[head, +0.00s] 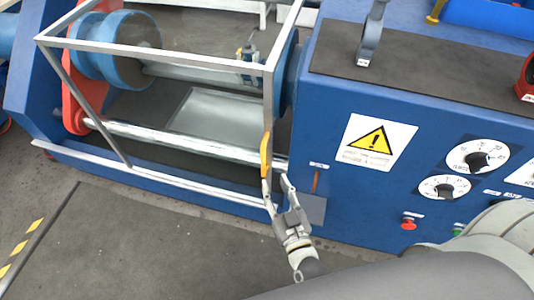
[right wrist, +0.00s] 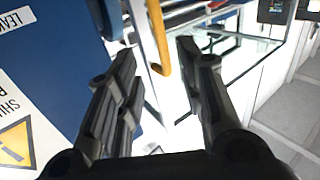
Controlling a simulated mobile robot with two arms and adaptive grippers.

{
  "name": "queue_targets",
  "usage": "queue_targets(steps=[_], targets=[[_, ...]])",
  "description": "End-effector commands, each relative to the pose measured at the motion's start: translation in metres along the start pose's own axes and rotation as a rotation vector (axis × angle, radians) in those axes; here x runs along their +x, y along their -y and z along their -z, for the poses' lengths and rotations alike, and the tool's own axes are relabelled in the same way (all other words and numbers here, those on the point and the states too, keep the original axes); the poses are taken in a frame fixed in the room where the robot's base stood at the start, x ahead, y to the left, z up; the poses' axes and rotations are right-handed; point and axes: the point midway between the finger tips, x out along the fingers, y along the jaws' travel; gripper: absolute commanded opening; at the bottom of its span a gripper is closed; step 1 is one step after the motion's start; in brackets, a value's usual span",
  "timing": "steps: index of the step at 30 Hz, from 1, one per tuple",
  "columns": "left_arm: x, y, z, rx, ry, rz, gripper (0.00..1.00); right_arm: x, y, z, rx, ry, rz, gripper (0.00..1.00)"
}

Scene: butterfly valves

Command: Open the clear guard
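The clear guard (head: 155,49) is a see-through box with a pale metal frame, standing over the rollers of a blue machine in the head view. A yellow handle (head: 265,155) is on its right front edge. My right gripper (head: 276,181) is open just below the handle's lower end. In the right wrist view the handle (right wrist: 158,38) shows beyond and between the two spread fingers (right wrist: 154,70), and nothing is gripped. Whether a finger touches the handle I cannot tell. My left gripper is not in view.
The blue machine panel (head: 338,192) stands close right of the gripper, with a warning sign (head: 372,142), two dials and a red button (head: 408,223). A grey lever (head: 371,35) rises from its top. Grey floor (head: 160,255) is open in front.

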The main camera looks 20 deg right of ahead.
Motion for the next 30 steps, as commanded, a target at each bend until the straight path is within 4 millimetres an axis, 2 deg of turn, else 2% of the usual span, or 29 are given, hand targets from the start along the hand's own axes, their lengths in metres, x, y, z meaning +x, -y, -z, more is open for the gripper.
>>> queue_targets(steps=[18, 24, 30], targets=[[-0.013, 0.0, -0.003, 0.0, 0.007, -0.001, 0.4, 0.092, 0.001, 0.0, 0.0, 0.001, 0.002, 0.35], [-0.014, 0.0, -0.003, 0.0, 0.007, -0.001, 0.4, 0.104, 0.001, -0.001, 0.0, 0.002, 0.002, 0.35], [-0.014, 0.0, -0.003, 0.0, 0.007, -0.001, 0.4, 0.105, 0.001, -0.002, 0.0, 0.003, 0.002, 0.35]])
